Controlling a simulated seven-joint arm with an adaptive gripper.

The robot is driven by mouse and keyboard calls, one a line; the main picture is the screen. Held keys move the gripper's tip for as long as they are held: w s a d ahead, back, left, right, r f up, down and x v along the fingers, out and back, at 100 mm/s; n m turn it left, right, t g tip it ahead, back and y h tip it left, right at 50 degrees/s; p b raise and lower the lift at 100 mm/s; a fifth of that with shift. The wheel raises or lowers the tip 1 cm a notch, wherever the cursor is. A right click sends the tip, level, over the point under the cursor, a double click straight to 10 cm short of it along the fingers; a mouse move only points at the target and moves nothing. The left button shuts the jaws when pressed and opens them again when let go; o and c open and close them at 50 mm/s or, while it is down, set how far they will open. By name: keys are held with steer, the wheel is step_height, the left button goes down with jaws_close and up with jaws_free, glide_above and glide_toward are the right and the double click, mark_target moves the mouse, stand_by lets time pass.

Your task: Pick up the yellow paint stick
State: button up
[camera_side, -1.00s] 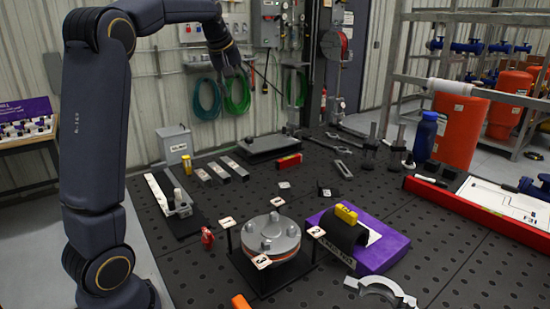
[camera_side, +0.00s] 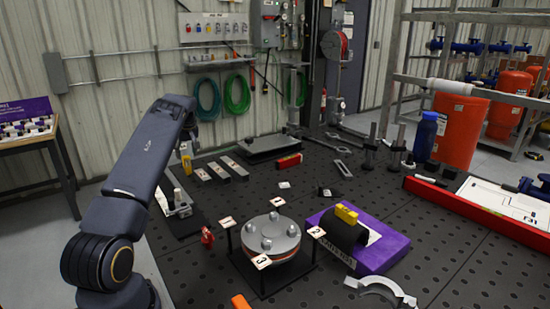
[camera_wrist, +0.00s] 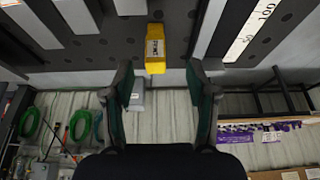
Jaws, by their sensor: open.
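A yellow block-like piece with a white label, which I take to be the yellow paint stick (camera_wrist: 155,50), stands at the edge of the black table in the wrist view. In the side view it is partly hidden just right of my arm (camera_side: 186,164). My gripper (camera_wrist: 160,77) is open and empty. Its two dark green-faced fingers point toward the yellow piece, which shows ahead of the gap between them. I cannot tell the distance left.
A grey box (camera_wrist: 137,95) is close behind the yellow piece. Grey bars (camera_side: 217,172) lie beside it, and a white scale strip (camera_wrist: 250,35) is on its other side. A yellow block (camera_side: 347,214) sits on a black saddle on a purple base. A bolted flange (camera_side: 270,236) stands at front centre.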

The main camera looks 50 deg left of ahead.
mark_target(188, 163)
steer(key=x, duration=0.7)
steer(key=shift+w+a+f, duration=0.2)
steer(key=shift+w+f, duration=0.05)
steer(key=shift+f, duration=0.05)
steer(key=shift+c, duration=0.3)
jaws_close()
